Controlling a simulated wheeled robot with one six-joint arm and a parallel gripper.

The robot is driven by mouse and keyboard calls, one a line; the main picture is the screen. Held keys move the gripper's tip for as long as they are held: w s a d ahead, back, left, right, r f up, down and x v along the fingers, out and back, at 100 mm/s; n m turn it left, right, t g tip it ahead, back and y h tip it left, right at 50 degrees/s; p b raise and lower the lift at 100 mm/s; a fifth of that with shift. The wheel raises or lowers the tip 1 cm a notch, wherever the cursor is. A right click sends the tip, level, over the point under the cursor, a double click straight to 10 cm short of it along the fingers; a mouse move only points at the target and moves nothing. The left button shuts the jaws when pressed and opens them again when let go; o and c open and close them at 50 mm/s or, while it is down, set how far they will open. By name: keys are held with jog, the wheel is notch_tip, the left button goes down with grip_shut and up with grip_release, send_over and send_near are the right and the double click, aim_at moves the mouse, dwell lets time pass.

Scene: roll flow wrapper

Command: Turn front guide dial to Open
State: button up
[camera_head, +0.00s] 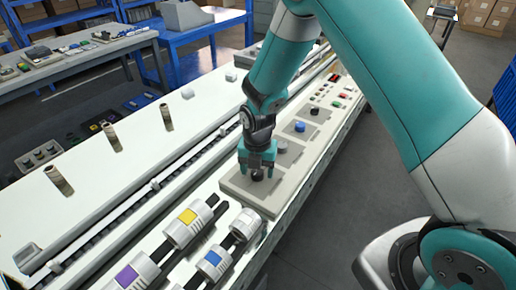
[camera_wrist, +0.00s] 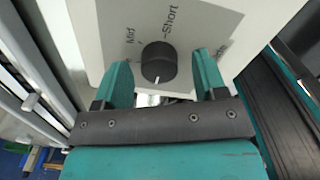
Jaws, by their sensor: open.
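A black round dial (camera_wrist: 157,62) with a white pointer mark sits on a grey plate (camera_wrist: 215,22). In the wrist view, the mark points toward the bottom of the picture. The labels "Mid" and "Short" can be read; others are partly hidden by my fingers, and I see no "Open". My gripper (camera_wrist: 161,62) is open, with one finger on each side of the dial; I cannot tell whether they touch it. In the head view, my gripper (camera_head: 257,172) is over the dark knob (camera_head: 258,176) on the nearest plate (camera_head: 236,185) of the machine.
Upright metal posts (camera_head: 111,137) stand on the white surface at left.

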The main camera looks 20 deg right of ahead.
notch_tip(320, 180, up, 17)
jog(key=b, duration=0.1)
jog(key=shift+f, duration=0.15)
dwell(0.4)
jog(key=s+a+r+m+y, duration=0.2)
jog(key=s+r+m, duration=0.2)
jog(key=s+m, duration=0.7)
jog(key=s+a+r+m+y, duration=0.2)
jog(key=s+r+m, duration=0.2)
jog(key=s+m, duration=0.7)
jog(key=shift+s+a+r, duration=0.3)
jog(key=shift+s+r, duration=0.1)
jog(key=shift+s, duration=0.65)
